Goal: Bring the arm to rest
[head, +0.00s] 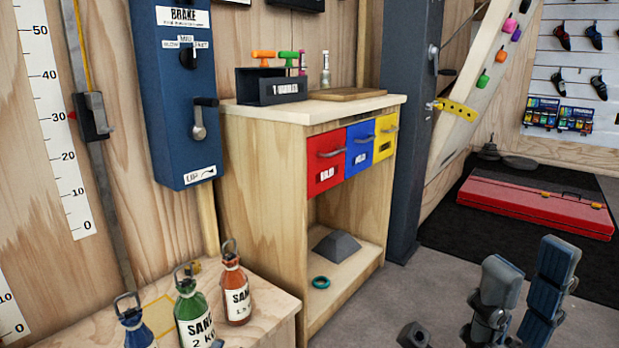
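My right gripper (528,272) shows at the lower right, over the grey floor in front of the red case. Its two dark fingers point up with a gap between them; it is open and I see nothing held in it. It is apart from the bench and the drawers. A small dark part at the bottom edge, left of these fingers, is cut off and I cannot tell what it belongs to. I do not make out my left gripper.
A wooden cabinet (258,215) has red (325,172), blue (361,158) and yellow (387,149) drawers, all seemingly shut. Sand bottles stand on a low wooden box (267,298). A blue brake box (166,118) hangs on the wall. A red case (535,205) lies on a black mat.

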